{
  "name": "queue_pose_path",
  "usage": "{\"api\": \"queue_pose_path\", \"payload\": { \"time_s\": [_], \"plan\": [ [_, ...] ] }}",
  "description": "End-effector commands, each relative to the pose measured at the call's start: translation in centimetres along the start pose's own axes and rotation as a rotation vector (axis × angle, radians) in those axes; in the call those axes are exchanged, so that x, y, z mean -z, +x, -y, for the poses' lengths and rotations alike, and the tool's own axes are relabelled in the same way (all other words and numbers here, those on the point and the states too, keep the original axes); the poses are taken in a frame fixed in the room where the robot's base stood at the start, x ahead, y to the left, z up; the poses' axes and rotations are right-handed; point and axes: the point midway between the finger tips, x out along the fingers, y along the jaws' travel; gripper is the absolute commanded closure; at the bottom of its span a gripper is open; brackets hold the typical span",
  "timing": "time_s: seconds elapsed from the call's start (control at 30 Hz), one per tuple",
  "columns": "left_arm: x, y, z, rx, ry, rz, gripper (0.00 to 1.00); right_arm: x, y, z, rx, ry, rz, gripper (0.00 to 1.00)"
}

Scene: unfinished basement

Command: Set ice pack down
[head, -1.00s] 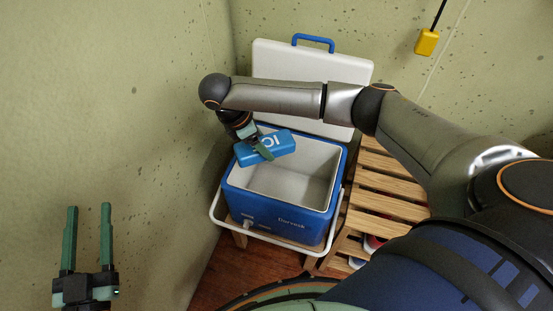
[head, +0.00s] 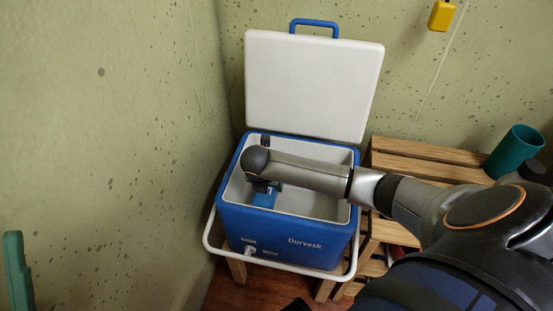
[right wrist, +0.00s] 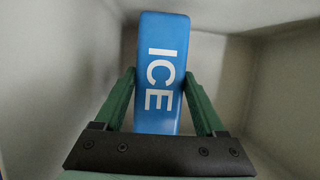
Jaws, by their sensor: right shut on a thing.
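The blue ice pack (right wrist: 160,75), with white ICE lettering, is between the two green fingers of my right gripper (right wrist: 160,88), which is shut on it. In the head view the right gripper (head: 265,188) reaches down inside the open blue cooler (head: 290,236), near its left side. Only a small part of the ice pack (head: 264,201) shows there, below my wrist. I cannot tell whether it touches the cooler floor. Of my left gripper, only one green finger (head: 17,270) shows at the left edge.
The cooler's white lid (head: 312,85) stands open behind it. The cooler sits on a wooden slatted stand, next to a slatted bench (head: 430,160) on the right. A teal cup (head: 514,152) stands on the bench. A yellow box (head: 441,15) hangs by the wall.

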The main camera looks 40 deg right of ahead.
Motion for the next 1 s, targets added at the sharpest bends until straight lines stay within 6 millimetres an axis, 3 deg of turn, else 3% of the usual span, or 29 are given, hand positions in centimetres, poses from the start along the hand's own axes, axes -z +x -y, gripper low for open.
{"api": "queue_pose_path", "payload": {
  "time_s": [0.1, 0.33, 0.5, 0.9, 0.93, 1.0],
  "plan": [
    [-1.2, -1.1, -0.6, -0.003, -0.015, 0.006, 0.5, 1.1, 2.4, -0.1, 0.0, 0.001, -0.001, 1.0],
    [-2.2, -2.0, -1.2, -0.007, -0.017, 0.014, 0.5, 2.0, 4.6, 0.0, 0.001, 0.001, -0.001, 1.0],
    [-3.5, -3.3, -2.0, -0.014, -0.006, 0.023, 0.5, 3.2, 7.3, 0.0, 0.001, 0.001, -0.002, 1.0],
    [-3.7, -3.3, -2.1, -0.018, 0.0, 0.029, 0.5, 3.3, 7.8, 0.0, 0.001, 0.001, 0.0, 1.0],
    [-3.7, -3.3, -2.1, -0.018, 0.0, 0.029, 0.5, 3.4, 7.9, 0.0, 0.002, 0.0, -0.002, 0.26],
    [-3.7, -3.3, -2.1, -0.018, 0.0, 0.029, 0.5, 3.4, 7.9, 0.0, 0.002, 0.0, -0.002, 0.18]
  ]
}}
